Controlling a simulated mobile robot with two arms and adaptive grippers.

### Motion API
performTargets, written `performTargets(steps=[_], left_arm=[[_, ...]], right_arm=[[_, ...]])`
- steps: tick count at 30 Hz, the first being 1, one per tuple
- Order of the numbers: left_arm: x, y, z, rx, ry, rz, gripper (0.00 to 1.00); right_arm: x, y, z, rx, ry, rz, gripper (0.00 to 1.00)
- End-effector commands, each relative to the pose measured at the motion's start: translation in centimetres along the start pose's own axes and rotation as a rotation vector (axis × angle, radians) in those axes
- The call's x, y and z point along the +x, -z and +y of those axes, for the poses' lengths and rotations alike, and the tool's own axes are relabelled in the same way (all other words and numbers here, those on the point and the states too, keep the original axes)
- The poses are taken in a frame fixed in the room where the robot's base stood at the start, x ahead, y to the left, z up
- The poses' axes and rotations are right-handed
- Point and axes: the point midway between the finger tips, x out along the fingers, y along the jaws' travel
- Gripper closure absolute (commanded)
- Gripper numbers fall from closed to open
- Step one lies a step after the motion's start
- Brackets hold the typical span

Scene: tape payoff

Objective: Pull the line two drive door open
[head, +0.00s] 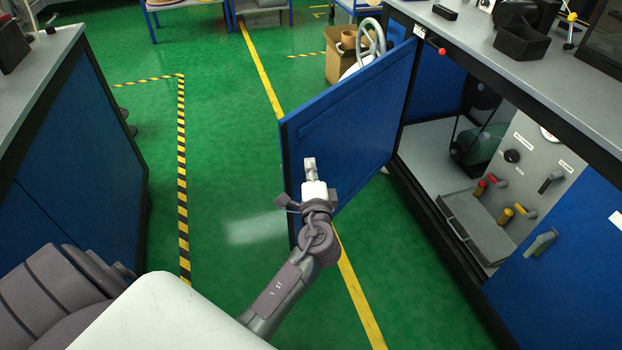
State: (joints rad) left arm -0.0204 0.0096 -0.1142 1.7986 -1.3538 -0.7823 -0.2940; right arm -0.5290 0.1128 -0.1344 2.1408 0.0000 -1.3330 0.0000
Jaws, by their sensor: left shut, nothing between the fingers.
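The blue drive door (352,110) stands swung wide open, out from the cabinet front (425,190) into the aisle. Its inner face with a shallow raised panel is turned toward me; its outer face and any handle on it are hidden. My left gripper (310,168) is shut and empty, in front of the door's lower free-edge part. I cannot tell whether it touches the door. Inside the open bay are a dark green motor-like unit with a belt guard (480,140) and a grey panel with red and yellow handles (515,175). My right gripper is not in view.
A second blue door (565,265) with a grey handle (540,243) is closed at right. A grey drawer-like box (470,222) sits at the bay's front. A cardboard box (340,55) stands beyond the open door. Another bench (75,150) stands left; green floor between is clear.

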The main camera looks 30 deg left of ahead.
Motion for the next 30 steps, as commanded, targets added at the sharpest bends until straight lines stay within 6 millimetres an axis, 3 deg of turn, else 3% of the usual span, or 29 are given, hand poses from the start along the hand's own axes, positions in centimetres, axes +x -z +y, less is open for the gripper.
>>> performTargets(steps=[6,10,30], left_arm=[[4.6,-0.1,0.0,0.001,0.001,0.0,1.0],[5.8,-1.7,0.0,0.002,0.0,0.0,1.0],[7.6,-3.5,0.2,0.004,-0.003,0.014,1.0]], right_arm=[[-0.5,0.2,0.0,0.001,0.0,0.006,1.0],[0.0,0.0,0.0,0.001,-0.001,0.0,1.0],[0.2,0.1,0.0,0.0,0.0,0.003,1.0]])
